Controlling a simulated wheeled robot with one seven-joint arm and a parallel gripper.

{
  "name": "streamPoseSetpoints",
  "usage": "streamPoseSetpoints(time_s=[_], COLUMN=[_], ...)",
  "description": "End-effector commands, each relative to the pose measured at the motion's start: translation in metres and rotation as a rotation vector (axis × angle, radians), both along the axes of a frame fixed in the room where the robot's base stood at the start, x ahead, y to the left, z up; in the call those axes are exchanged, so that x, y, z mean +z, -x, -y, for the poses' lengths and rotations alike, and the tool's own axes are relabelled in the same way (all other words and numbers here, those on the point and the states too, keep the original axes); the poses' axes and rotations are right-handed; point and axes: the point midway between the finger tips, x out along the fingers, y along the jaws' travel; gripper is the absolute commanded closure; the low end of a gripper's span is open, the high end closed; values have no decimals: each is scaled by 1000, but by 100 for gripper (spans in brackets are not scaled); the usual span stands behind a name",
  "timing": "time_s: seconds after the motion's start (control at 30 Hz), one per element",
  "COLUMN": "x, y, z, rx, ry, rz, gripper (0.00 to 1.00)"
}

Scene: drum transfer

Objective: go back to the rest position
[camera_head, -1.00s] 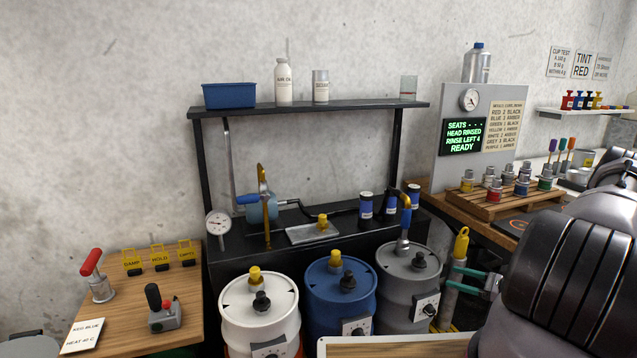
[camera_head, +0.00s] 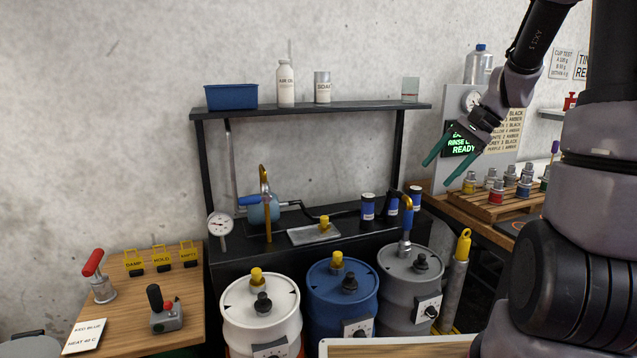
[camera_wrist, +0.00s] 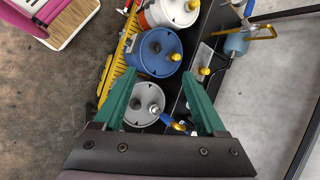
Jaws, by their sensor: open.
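My gripper (camera_head: 448,168) is open and empty, with green fingers. In the head view it hangs in the air at the right, tilted down to the left, in front of the green-lettered display (camera_head: 463,142). In the wrist view the open fingers (camera_wrist: 160,95) frame the grey drum (camera_wrist: 143,103) below. That grey drum (camera_head: 408,290) stands at the right end of the row, with a blue and yellow-handled fitting (camera_head: 406,228) on its top. My arm covers much of the right side of the head view.
A white drum (camera_head: 262,312) and a blue drum (camera_head: 341,295) stand left of the grey one. Behind them is a black shelf rack (camera_head: 310,107). A wooden bench (camera_head: 132,310) with a joystick stands at the left. A yellow-topped cylinder (camera_head: 456,280) stands beside the grey drum.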

Motion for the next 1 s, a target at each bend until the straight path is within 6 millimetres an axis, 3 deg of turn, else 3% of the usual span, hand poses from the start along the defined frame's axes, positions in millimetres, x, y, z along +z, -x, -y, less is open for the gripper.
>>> streamPoseSetpoints(time_s=[0.03,0.2,0.5,0.7,1.0], x=[18,61,117,135,139], y=[12,52,127,161,172], z=[-9,-27,-45,-46,-45], rx=[33,118,226,259,266], ry=[50,202,423,505,531], rz=[43,172,438,578,624], gripper=[27,27,27,27,27])
